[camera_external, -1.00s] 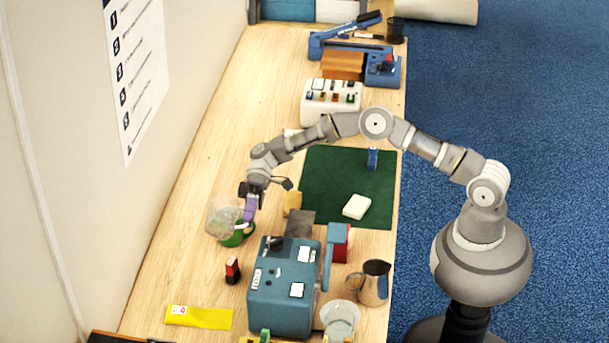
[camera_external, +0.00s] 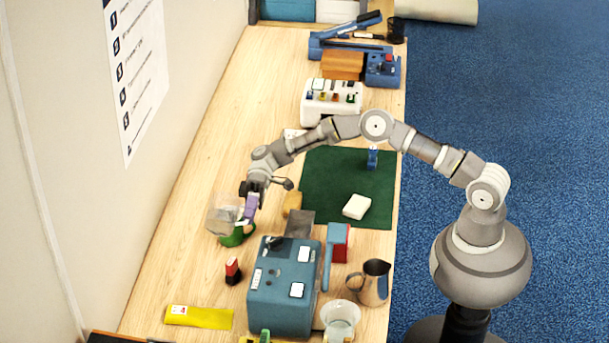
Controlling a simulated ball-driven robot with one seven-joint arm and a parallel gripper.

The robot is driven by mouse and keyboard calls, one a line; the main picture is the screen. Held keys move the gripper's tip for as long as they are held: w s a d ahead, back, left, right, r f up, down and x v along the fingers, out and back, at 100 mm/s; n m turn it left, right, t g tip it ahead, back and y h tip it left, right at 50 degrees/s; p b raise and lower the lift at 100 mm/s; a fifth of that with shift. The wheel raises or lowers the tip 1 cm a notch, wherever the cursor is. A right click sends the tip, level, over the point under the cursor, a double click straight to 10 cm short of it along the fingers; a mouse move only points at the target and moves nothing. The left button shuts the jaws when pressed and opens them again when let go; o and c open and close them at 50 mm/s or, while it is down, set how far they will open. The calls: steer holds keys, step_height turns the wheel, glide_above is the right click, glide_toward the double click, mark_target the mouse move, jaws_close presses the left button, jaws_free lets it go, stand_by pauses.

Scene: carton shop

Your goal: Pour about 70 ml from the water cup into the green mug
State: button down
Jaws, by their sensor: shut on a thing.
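The clear water cup (camera_external: 222,216) is held by my gripper (camera_external: 249,197) beside the wall side of the table. The cup looks tilted over, lying above and to the left of the green mug (camera_external: 238,236). The mug stands on the wooden table, partly covered by the cup and the gripper. My gripper is shut on the cup; its purple fingers (camera_external: 251,206) show at the cup's right side. The water itself and the level in the mug are too small to make out.
A blue-grey machine (camera_external: 286,288) stands close in front of the mug. A red and black bottle (camera_external: 233,271), a steel pitcher (camera_external: 371,283) and a clear container (camera_external: 340,320) stand nearby. A yellow block (camera_external: 292,203) and a green mat (camera_external: 330,180) lie to the right.

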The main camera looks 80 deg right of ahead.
steer(key=a+h+p, duration=0.1)
steer(key=p, duration=0.1)
steer(key=a+r+h+p, duration=0.1)
steer(key=p, duration=0.2)
steer(key=shift+a+r+h, duration=0.1)
steer(key=shift+r+h, duration=0.15)
steer(key=shift+h, duration=0.15)
steer(key=f+h+p, duration=0.1)
steer(key=h, duration=0.1)
steer(key=a+f+h+p, duration=0.1)
steer(key=f+h+p, duration=0.1)
steer(key=shift+s+f+g, duration=0.1)
steer(key=shift+f+g, duration=0.2)
stand_by(0.8)
steer(key=a+r+m+h+p, duration=0.2)
steer(key=a+h+p, duration=0.3)
steer(key=h+p, duration=0.4)
steer(key=shift+w+a+r+m+h+p, duration=0.2)
steer(key=shift+w+r+m+h+p, duration=0.1)
steer(key=shift+r+h+p, duration=0.2)
